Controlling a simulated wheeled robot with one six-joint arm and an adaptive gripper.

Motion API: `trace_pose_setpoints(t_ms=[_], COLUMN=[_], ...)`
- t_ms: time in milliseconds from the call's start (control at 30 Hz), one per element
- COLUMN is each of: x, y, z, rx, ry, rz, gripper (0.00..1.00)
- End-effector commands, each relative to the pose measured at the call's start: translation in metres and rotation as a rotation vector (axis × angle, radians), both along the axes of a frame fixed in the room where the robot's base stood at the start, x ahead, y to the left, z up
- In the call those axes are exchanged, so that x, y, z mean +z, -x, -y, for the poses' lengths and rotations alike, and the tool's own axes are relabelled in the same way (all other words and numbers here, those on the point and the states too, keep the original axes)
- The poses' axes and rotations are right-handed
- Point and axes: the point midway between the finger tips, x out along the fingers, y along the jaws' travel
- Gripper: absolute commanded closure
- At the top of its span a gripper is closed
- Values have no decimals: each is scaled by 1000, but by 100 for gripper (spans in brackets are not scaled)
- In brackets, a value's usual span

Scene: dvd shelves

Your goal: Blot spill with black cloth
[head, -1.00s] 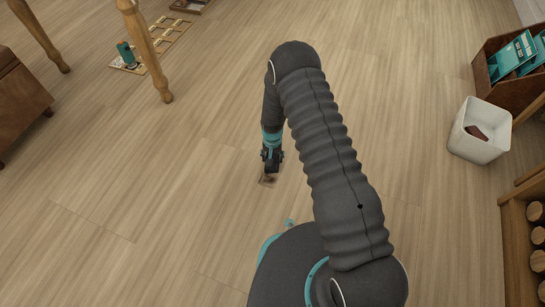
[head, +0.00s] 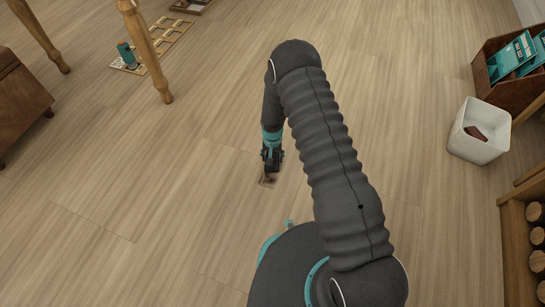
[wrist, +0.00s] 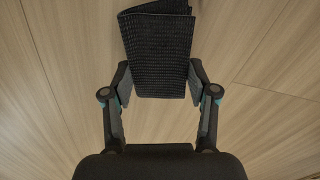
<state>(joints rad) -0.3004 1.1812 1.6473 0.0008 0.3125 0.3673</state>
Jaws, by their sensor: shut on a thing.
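My gripper (head: 271,168) reaches down to the wooden floor left of my arm in the head view. In the wrist view my gripper (wrist: 160,88) is shut on the folded black cloth (wrist: 157,45), with a finger on each side of it. The cloth has a ribbed weave and hangs past the fingertips. A small brownish patch (head: 267,182), which looks like the spill, lies on the floor right at the gripper's tip in the head view. It is partly hidden there, and I cannot tell whether the cloth touches it. The spill does not show in the wrist view.
A white bin (head: 478,140) with a brown item inside stands at the right. Behind it is a wooden crate (head: 512,91) with teal items. Wooden furniture legs (head: 147,52) and a brown stool (head: 20,108) are at the left. The floor around the gripper is clear.

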Motion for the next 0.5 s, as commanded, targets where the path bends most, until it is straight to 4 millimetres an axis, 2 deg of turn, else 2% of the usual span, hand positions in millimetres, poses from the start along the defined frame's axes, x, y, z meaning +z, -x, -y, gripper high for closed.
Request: trace_pose_setpoints(t_ms=[500], x=[39], y=[-1], z=[0], rx=[0], ry=[0], rz=[1], gripper=[69])
